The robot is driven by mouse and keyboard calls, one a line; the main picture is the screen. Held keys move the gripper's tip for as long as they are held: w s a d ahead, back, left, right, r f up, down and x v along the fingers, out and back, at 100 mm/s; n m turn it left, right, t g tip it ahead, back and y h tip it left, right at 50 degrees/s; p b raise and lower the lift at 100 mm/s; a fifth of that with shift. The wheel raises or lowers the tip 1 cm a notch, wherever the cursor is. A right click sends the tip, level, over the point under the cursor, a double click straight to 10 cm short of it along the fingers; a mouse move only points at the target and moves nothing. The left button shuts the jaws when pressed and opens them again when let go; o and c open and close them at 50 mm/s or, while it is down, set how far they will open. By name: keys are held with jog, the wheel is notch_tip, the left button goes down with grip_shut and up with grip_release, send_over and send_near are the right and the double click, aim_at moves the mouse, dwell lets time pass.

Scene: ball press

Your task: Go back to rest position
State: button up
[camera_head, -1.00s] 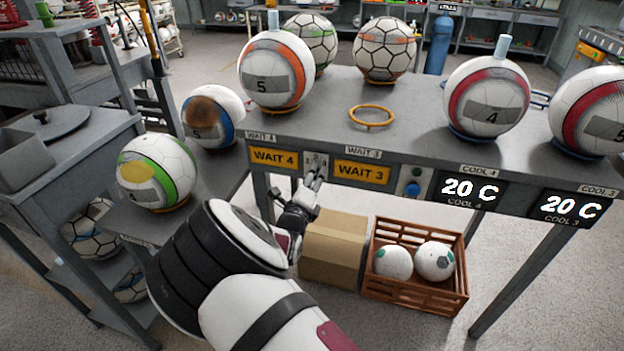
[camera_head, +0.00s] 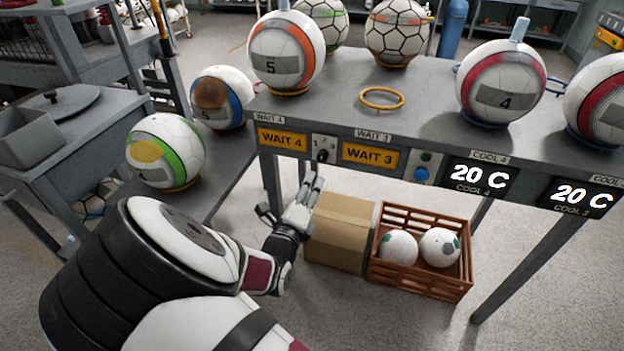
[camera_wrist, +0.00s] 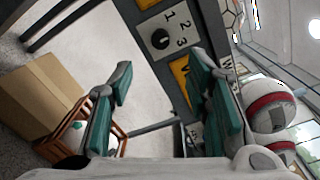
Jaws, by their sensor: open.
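My gripper (camera_head: 287,208) is open and empty in front of the grey workbench (camera_head: 345,118), below its front edge and to the left of the cardboard box. Its two green-padded fingers (camera_wrist: 160,105) stand wide apart in the wrist view, with nothing between them. The dial panel (camera_head: 324,148), with positions 1, 2 and 3, sits between the WAIT 4 and WAIT 3 signs; it also shows in the wrist view (camera_wrist: 166,33), apart from the fingers.
Several balls stand on rings on the bench, among them an orange-banded ball (camera_head: 286,52). An empty orange ring (camera_head: 382,98) lies there. A green-striped ball (camera_head: 166,150) is on the left side table. A cardboard box (camera_head: 341,232) and a brown crate (camera_head: 420,282) stand on the floor.

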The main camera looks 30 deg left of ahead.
jog(key=shift+s, duration=0.25)
dwell(0.3)
